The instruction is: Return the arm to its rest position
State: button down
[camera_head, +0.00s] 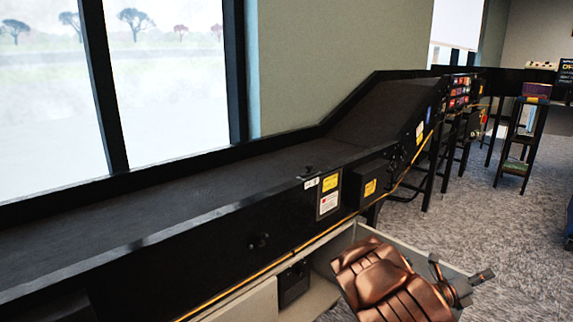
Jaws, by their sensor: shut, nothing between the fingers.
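My arm shows at the bottom right of the head view as a copper-brown, ribbed shell with grey metal parts at its right end. My gripper (478,279) is at that grey end, pointing right. It is shut and empty. The arm is in front of a pale open bin (335,238) beside the conveyor and hides part of it. The rest of my arm is out of view.
A black conveyor (150,215) runs along the windows and slopes up toward the back. A dark box with a yellow label (370,187) juts from its side. A shelf stand (517,150) stands farther back. Carpet is open at right.

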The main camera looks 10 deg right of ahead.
jog(key=s+a+r+m+g+y+p, duration=0.1)
jog(key=s+a+r+m+g+p, duration=0.15)
jog(key=s+r+m, duration=0.4)
jog(key=s+a+r+m+g+y+p, duration=0.1)
jog(key=s+a+r+m+g+p, duration=0.2)
jog(key=r, duration=0.6)
jog(key=s+a+r+m+g+y+p, duration=0.3)
jog(key=s+a+r+m+y+p, duration=0.3)
jog(key=s+m, duration=0.35)
jog(key=s+a+r+m+t+y+p, duration=0.2)
jog(key=a+r+m+y+p, duration=0.1)
jog(key=a, duration=0.9)
jog(key=s+a+r+m+t+y+p, duration=0.2)
jog(key=a+p, duration=0.5)
jog(key=a, duration=0.5)
jog(key=s+a+r+m+t+y+p, duration=0.2)
jog(key=a+r+m+y+p, duration=0.3)
jog(key=a, duration=0.7)
jog(key=shift+s+a+m+y+p, duration=0.15)
jog(key=shift+a+m+y+p, duration=0.35)
jog(key=shift+y, duration=0.5)
jog(key=shift+d, duration=0.25)
